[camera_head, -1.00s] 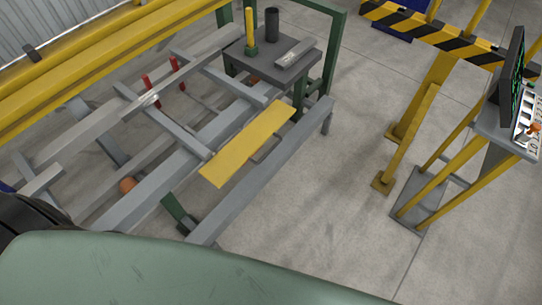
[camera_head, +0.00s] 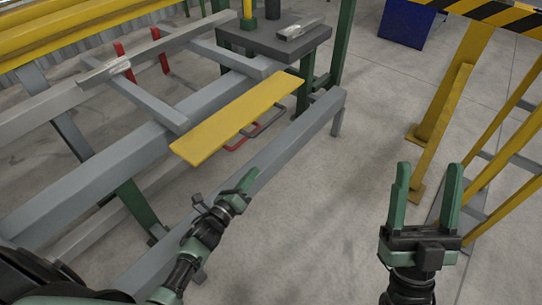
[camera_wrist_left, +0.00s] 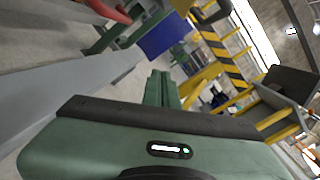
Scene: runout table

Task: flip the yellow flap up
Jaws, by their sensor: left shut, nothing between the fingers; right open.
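The yellow flap (camera_head: 240,118) lies roughly flat along the grey frame in the head view, a long plate slanting from lower left to upper right. A red bar (camera_head: 238,143) shows just under its near edge. My left gripper (camera_head: 245,182) is shut and empty, below and in front of the flap's near side, apart from it, by the grey front rail. Its shut fingers also show in the left wrist view (camera_wrist_left: 163,88), where I cannot make out the flap. My right gripper (camera_head: 427,182) is open and empty, pointing up over the floor at the right.
The grey front rail (camera_head: 300,143) runs along the flap's near side. A dark grey table (camera_head: 265,42) with a metal tool (camera_head: 300,29) stands beyond the flap's far end. Yellow posts (camera_head: 452,105) and a blue box (camera_head: 405,22) stand at the right. The floor between is clear.

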